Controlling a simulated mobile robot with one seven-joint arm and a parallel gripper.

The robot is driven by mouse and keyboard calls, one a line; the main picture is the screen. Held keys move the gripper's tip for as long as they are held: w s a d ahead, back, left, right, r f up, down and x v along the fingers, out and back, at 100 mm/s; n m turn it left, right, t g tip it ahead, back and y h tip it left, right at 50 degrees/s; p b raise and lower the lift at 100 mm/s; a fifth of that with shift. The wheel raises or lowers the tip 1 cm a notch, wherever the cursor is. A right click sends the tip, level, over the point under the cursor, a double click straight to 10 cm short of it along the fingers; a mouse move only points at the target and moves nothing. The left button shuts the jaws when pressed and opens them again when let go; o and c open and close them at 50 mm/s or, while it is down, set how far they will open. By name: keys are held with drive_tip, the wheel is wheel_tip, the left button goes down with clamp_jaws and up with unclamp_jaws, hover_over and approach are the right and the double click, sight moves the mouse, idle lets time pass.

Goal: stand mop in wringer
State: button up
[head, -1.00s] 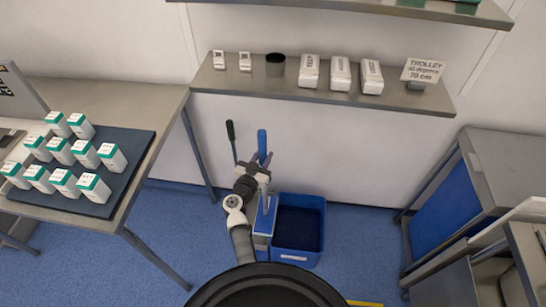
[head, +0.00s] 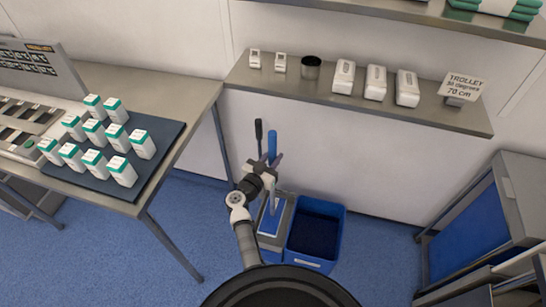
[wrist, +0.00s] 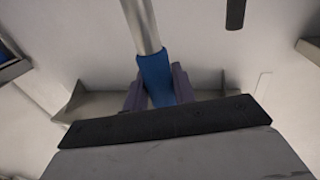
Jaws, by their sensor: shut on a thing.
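The mop shows as a blue grip (head: 272,146) standing nearly upright; in the wrist view the blue grip (wrist: 154,78) joins a silver pole (wrist: 141,27). My gripper (head: 268,166) is shut on the blue grip, with a purple finger on each side of it in the wrist view (wrist: 158,90). The grey and blue wringer (head: 275,222) is below my gripper, at the left side of the blue bucket (head: 316,236). My arm hides part of it. The mop's lower end is not clearly seen, so I cannot tell whether it is inside the wringer.
A dark upright lever (head: 258,135) stands just left of the mop. A wall shelf (head: 400,115) with boxes and a dark cup (head: 311,67) is above. A table (head: 190,105) with white-green boxes stands left, a blue-sided trolley (head: 470,230) right.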

wheel_tip(320, 180, down, 10)
drive_tip(key=b, duration=0.5)
drive_tip(key=shift+r, duration=0.25)
drive_tip(key=shift+f, duration=0.3)
idle(0.7)
drive_tip(key=shift+f+b, duration=0.5)
drive_tip(key=shift+f, duration=0.25)
drive_tip(key=shift+p, duration=0.3)
idle(0.6)
drive_tip(key=o, duration=1.1)
drive_tip(key=shift+f, duration=0.1)
drive_tip(key=shift+s+f, duration=0.1)
